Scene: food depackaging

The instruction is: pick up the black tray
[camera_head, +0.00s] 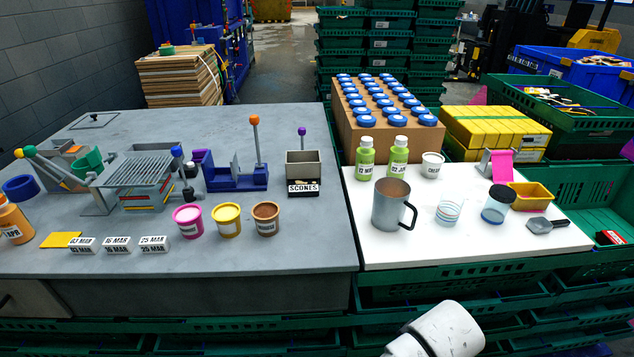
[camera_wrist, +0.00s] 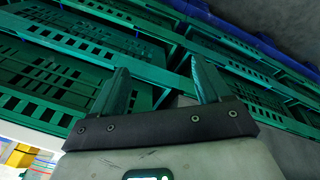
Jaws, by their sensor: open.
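No plain black tray stands out clearly in the head view. A small black item (camera_head: 610,237) with a red and white patch lies in the green crate at the right edge; I cannot tell if it is a tray. A grey open bin (camera_head: 303,165) with a black "SCONES" label stands on the grey table. In the wrist view my gripper (camera_wrist: 158,70) is open, with its two teal fingers apart and nothing between them. It faces green crates. The head view shows only a white part of my arm at the bottom, not the fingers.
The white board (camera_head: 400,248) holds a metal mug (camera_head: 390,205), green bottles, jars and a yellow tub (camera_head: 531,196). Colored tubs and a wire-slatted rack (camera_head: 150,175) stand on the grey table (camera_head: 270,90). Green crates (camera_head: 470,275) line the front and right. The table's back is mostly clear.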

